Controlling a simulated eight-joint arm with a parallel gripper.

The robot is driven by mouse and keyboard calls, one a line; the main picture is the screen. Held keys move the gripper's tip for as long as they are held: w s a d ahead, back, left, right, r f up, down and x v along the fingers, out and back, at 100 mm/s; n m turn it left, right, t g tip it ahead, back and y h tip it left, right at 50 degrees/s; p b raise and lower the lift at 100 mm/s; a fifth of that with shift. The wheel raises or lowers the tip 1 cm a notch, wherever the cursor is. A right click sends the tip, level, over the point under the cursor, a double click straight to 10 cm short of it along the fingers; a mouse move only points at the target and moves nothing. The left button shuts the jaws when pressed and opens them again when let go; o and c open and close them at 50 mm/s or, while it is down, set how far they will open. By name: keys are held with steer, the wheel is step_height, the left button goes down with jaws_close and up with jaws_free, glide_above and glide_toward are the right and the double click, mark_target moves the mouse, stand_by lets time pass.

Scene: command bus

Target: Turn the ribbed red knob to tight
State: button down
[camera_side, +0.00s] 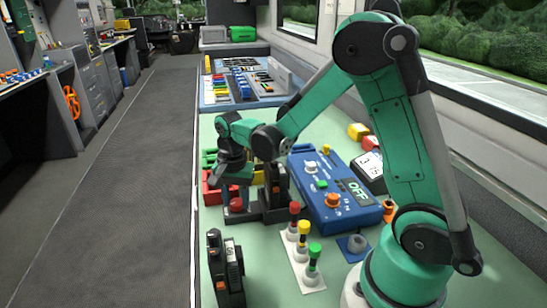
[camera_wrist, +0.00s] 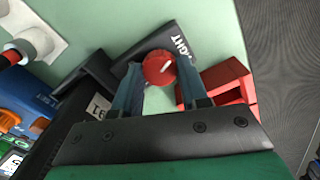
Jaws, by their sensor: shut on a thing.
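The red knob (camera_wrist: 160,68) sits on a dark base with white lettering, of which "GHT" shows in the wrist view. A short white mark on the knob's top points to the upper right, roughly toward that lettering. My gripper (camera_wrist: 158,84) has one finger on each side of the knob and is shut on it. In the side view my gripper (camera_side: 237,193) points down over the knob (camera_side: 237,205), whose lower part shows below the fingers. The ribs are too small to make out.
A red bin (camera_wrist: 232,90) stands close to my right finger in the wrist view. A blue box (camera_side: 335,205) reading OFF is right of the base in the side view. A plate with three levers (camera_side: 303,258) and a black handheld device (camera_side: 225,272) stand in front.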

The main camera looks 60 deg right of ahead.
mark_target(236, 202)
steer(key=m, duration=0.4)
steer(key=shift+m, duration=0.4)
steer(key=shift+c, duration=2.3)
jaws_free()
steer(key=shift+r, duration=2.8)
steer(key=s+a+r+n+t, duration=0.5)
steer(key=s+n+t, duration=0.2)
steer(key=n, duration=1.1)
steer(key=shift+a, duration=0.15)
